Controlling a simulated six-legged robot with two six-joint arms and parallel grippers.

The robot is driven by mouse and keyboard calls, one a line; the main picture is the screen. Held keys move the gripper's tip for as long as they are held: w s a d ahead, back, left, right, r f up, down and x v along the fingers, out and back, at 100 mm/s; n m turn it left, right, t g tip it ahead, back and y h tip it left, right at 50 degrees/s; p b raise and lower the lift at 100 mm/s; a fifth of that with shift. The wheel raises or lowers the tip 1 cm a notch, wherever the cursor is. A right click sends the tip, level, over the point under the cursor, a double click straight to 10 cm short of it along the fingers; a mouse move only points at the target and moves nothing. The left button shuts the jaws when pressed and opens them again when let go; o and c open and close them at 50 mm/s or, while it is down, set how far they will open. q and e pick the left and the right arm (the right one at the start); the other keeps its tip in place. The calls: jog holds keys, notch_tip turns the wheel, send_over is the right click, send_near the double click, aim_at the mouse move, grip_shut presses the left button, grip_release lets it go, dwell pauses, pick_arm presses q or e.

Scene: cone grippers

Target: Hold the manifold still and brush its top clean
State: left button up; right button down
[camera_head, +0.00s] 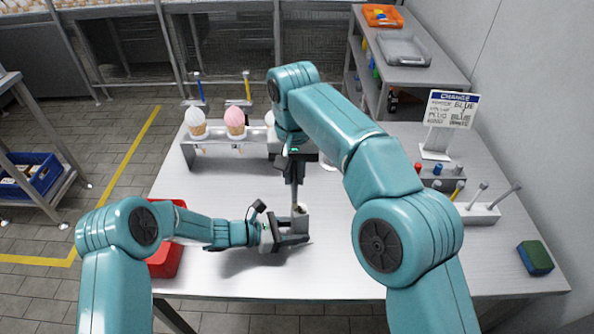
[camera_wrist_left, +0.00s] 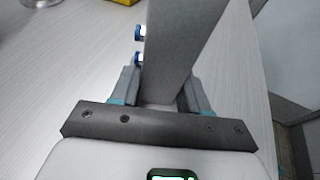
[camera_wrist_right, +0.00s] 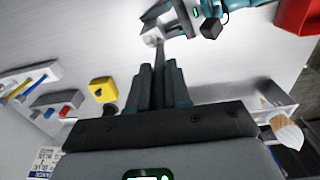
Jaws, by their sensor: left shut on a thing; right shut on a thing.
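The manifold (camera_head: 300,222) is a small grey block near the middle of the table. My left gripper (camera_head: 290,238) is shut on it from the left, low over the table. In the left wrist view the grey manifold (camera_wrist_left: 183,45) fills the space between the fingers, with blue-ended fittings on its left side. My right gripper (camera_head: 294,172) points down above the manifold, shut on the thin brush (camera_head: 294,196). The brush's lower end is at the manifold's top; I cannot tell whether it touches. In the right wrist view the fingers hide most of the brush.
A metal rack (camera_head: 222,148) with cones is at the back left. Tool holders (camera_head: 478,212), a sign (camera_head: 450,112) and a green-blue sponge (camera_head: 535,257) are on the right. The front table is clear.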

jog(key=shift+d, duration=0.1)
jog(key=shift+w+d, duration=0.15)
jog(key=shift+d, duration=0.35)
jog(key=shift+w+d, duration=0.15)
jog(key=shift+d, duration=0.35)
jog(key=shift+a, duration=0.1)
jog(key=shift+s+a, duration=0.2)
jog(key=shift+a, duration=0.3)
jog(key=shift+s+a, duration=0.15)
jog(key=shift+a, duration=0.35)
jog(key=shift+d, duration=0.15)
jog(key=shift+w+d, duration=0.2)
jog(key=shift+d, duration=0.3)
jog(key=shift+w+d, duration=0.15)
jog(key=shift+d, duration=0.3)
